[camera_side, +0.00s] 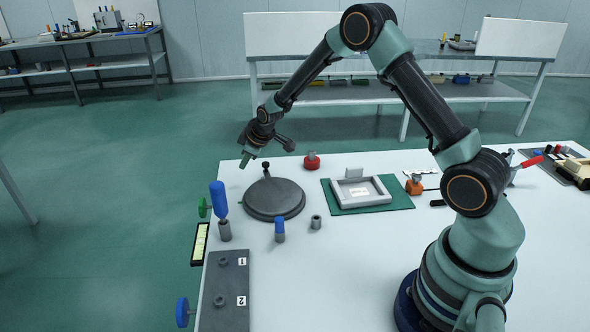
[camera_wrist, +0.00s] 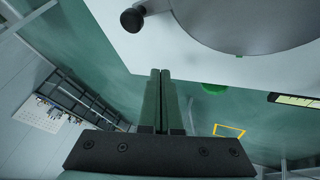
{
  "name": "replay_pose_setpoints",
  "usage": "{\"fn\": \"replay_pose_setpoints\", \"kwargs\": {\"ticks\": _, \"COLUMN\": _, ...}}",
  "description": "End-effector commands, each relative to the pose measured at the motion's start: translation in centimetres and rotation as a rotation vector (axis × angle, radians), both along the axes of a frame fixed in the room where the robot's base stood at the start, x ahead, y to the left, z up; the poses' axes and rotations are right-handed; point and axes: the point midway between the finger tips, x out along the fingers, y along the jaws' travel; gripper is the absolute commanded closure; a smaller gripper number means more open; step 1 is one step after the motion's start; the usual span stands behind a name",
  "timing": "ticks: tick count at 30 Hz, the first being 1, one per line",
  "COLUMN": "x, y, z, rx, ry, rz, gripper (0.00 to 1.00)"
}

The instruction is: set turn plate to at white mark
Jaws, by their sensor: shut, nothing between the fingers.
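The turn plate (camera_side: 274,201) is a dark grey round disc lying flat near the far left edge of the white table. A small dark ball knob (camera_side: 266,166) stands on a short post at its far rim. In the wrist view the plate (camera_wrist: 250,22) is cut off at the top right, with the knob (camera_wrist: 132,20) at the top. My gripper (camera_side: 245,160) is shut and empty, above and to the left of the knob, apart from it. Its fingers (camera_wrist: 160,74) also show shut in the wrist view. I cannot make out a white mark on or around the plate.
A blue-handled tool (camera_side: 219,199), a blue-capped peg (camera_side: 279,229) and a grey nut (camera_side: 316,222) stand near the plate. A red knob (camera_side: 311,161) and a grey tray (camera_side: 360,191) on a green mat lie right. A dark panel (camera_side: 225,298) is at the front left.

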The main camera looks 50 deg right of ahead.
Motion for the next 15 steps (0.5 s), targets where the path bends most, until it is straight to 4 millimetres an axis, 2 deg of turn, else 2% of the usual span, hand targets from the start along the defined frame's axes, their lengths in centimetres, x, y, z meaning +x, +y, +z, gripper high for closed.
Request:
{"fn": "replay_pose_setpoints", "kwargs": {"ticks": 1, "x": -0.1, "y": 0.7, "z": 1.4, "rx": 0.003, "ry": -0.008, "rz": 0.005, "gripper": 1.0}}
{"fn": "replay_pose_setpoints", "kwargs": {"ticks": 6, "x": -0.5, "y": 2.7, "z": 4.4, "rx": 0.019, "ry": -0.007, "rz": 0.016, "gripper": 1.0}}
{"fn": "replay_pose_setpoints", "kwargs": {"ticks": 14, "x": -1.0, "y": 4.5, "z": 7.1, "rx": 0.035, "ry": -0.004, "rz": 0.024, "gripper": 1.0}}
{"fn": "replay_pose_setpoints", "kwargs": {"ticks": 15, "x": -1.0, "y": 4.6, "z": 7.3, "rx": 0.036, "ry": -0.003, "rz": 0.023, "gripper": 0.85}}
